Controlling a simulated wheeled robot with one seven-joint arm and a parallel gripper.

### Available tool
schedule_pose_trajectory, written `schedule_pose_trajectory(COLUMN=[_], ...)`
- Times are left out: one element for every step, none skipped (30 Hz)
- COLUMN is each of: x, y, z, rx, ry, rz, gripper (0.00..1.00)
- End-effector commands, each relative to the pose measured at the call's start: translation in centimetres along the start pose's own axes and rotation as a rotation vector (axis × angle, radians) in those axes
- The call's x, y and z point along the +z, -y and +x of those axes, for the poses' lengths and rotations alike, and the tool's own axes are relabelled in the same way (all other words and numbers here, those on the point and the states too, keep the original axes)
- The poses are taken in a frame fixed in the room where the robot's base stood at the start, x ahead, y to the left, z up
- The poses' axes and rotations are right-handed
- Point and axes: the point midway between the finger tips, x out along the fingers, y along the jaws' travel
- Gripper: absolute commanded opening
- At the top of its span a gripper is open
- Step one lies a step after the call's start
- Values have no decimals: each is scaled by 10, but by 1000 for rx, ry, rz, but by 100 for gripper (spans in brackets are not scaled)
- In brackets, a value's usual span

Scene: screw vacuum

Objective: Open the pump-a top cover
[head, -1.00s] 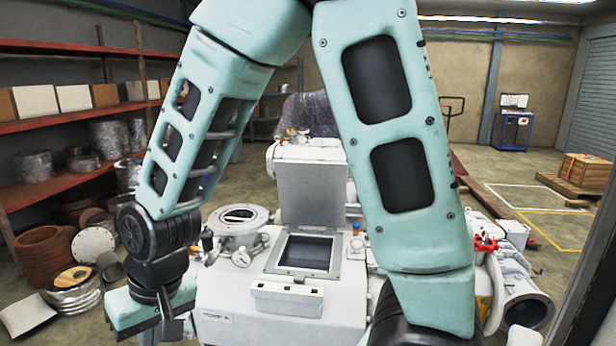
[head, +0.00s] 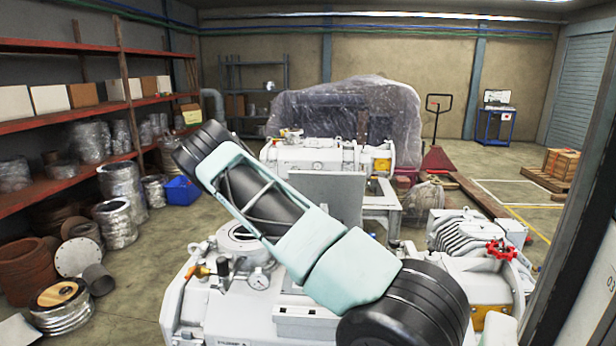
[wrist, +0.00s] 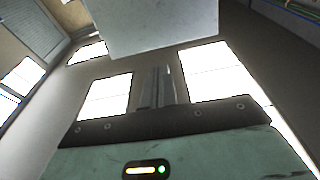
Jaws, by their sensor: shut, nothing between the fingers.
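Pump-a (head: 290,328) is the pale grey machine at the bottom middle of the head view. Its square top cover (head: 340,192) stands upright behind my arm, raised from the pump top. My arm hides the opening below it. My gripper is out of sight in the head view. In the wrist view, the dark fingers of my gripper (wrist: 157,88) are together and empty. A pale flat panel (wrist: 158,25) shows just beyond the fingertips; I cannot tell whether it is the cover or whether the fingers touch it.
A round flange port (head: 238,236) and small valves sit left of the opening. A ribbed machine part with a red handwheel (head: 501,250) is at right. A second pump (head: 318,154) and a plastic-wrapped load (head: 350,112) stand behind. Shelves (head: 70,118) line the left.

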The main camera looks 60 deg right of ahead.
Motion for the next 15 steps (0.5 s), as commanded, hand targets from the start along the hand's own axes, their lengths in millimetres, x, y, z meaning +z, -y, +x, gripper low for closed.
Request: schedule_pose_trajectory(x=[-3,-5,-7,-8,-9,-9,-10,-10,-11,-12,-13,-14,-14,-15,-15], y=[-4,-5,-6,-7,-7,-7,-6,-6,-6,-6,-6,-6,-6,-6,-6], z=[1,2,3,4,6,9,12,16,22,26,32,40,46,53,61], rx=[-4,-5,-8,-9,-10,-11,-11,-11,-11,-12,-12,-10,-11,-11,-11], ry=[-20,-30,-40,-45,-48,-49,-49,-48,-47,-47,-48,-47,-48,-48,-47], rz=[-11,-14,-17,-19,-19,-19,-18,-18,-17,-17,-16,-17,-17,-18,-18], gripper=[0,0,0,0,0,0,0,0,0,0,0,0,0,0,0])
